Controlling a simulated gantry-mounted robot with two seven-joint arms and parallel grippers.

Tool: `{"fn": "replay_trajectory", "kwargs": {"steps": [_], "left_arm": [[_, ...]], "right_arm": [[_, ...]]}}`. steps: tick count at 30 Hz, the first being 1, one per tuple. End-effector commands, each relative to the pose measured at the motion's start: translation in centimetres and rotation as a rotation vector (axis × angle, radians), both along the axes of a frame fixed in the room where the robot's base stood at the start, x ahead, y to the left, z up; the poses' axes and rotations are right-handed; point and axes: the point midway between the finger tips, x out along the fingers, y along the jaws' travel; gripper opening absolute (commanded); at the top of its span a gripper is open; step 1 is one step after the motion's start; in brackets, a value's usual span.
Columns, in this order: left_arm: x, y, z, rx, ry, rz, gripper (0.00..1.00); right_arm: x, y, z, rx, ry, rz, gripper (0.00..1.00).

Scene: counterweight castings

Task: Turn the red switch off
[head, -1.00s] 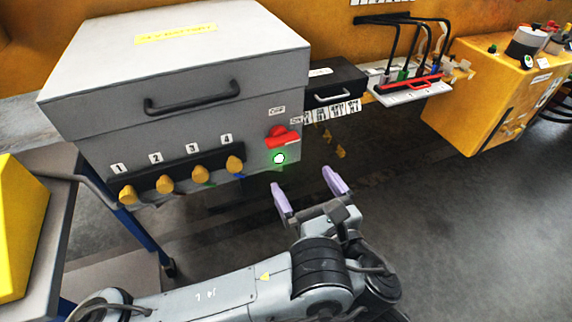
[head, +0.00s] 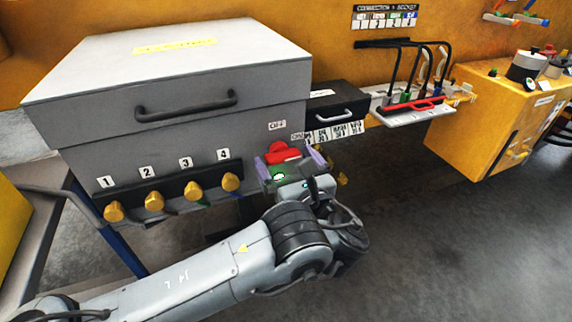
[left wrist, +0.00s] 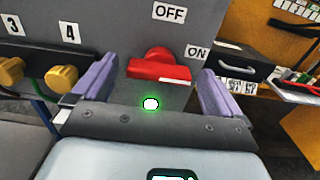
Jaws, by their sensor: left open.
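The red switch (head: 282,152) is on the front of a grey box (head: 100,140), at its lower right. In the left wrist view the red switch (left wrist: 158,65) has a round hub and a handle lying nearly level, its right end toward the ON label (left wrist: 198,52). The OFF label (left wrist: 169,13) is above the hub. A lit green lamp (left wrist: 151,104) is below the switch. My left gripper (head: 288,160) is open, with purple fingers on either side of the switch; the left wrist view shows gaps between fingers and handle. My right gripper is not in view.
Several yellow knobs (head: 154,201) line the box front left of the switch. A small black drawer box (head: 338,112) and a white tray (head: 415,116) with cables stand to the right. A yellow cabinet (head: 490,118) is farther right. Open floor lies below.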

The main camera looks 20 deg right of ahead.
Motion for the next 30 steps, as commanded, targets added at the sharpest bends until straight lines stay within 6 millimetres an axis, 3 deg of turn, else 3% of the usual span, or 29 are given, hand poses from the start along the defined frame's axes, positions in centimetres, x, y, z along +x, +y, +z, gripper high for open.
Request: {"fn": "replay_trajectory", "kwargs": {"steps": [11,22,30], "left_arm": [[0.55,0.04,0.02,0.0,0.0,0.001,1.0],[0.53,0.04,0.01,0.0,0.0,0.001,0.46],[0.53,0.05,-0.09,-0.024,0.0,0.001,0.46]], "right_arm": [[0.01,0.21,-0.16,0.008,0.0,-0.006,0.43],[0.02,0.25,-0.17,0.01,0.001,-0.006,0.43],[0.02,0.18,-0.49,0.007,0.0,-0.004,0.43]]}}
